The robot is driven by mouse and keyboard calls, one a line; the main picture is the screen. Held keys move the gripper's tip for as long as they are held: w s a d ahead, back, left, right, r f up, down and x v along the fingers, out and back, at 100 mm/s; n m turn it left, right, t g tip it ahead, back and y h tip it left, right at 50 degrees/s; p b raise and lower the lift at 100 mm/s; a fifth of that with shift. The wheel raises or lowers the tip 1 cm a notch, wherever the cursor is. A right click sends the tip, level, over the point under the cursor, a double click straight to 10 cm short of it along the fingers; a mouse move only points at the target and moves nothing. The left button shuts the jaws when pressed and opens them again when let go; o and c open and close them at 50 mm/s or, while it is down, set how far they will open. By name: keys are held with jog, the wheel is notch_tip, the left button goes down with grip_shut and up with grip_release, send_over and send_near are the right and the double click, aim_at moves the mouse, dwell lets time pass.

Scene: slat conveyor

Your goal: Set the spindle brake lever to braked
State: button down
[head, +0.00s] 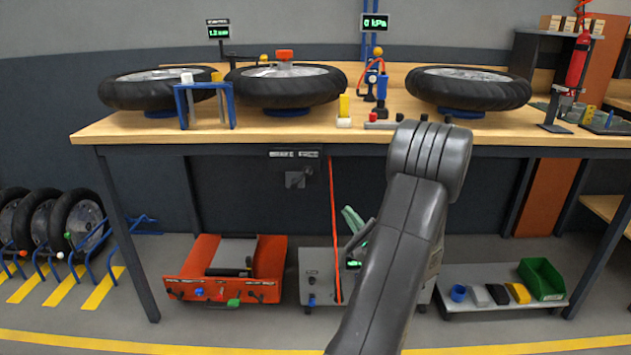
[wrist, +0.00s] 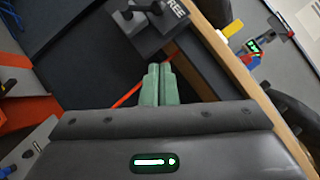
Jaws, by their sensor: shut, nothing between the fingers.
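The spindle brake lever (head: 297,179) is a small dark grey unit under the front edge of the workbench, below a label strip (head: 294,154) too small to read here. In the wrist view the dark lever unit (wrist: 140,22) is at the top, beside a label (wrist: 175,9) reading "FREE". I cannot tell which position the lever is in. My gripper (head: 350,214) has green fingers and is below and right of the lever, apart from it. In the wrist view my gripper (wrist: 158,70) is shut and empty, pointing toward the unit. My arm partly hides the gripper in the head view.
A red cord (head: 334,230) hangs from the bench close to my gripper. The workbench (head: 270,130) carries several tyres. An orange tray unit (head: 226,270) and a grey box (head: 318,275) stand below. A low shelf with a green bin (head: 541,279) is at right.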

aim_at(302, 177)
jog(key=s+a+r+b+x, duration=0.1)
jog(key=a+x, duration=0.1)
jog(key=x, duration=1.1)
jog(key=shift+s+r+b, duration=0.2)
jog(key=shift+s+b, duration=0.15)
jog(key=shift+s, duration=0.05)
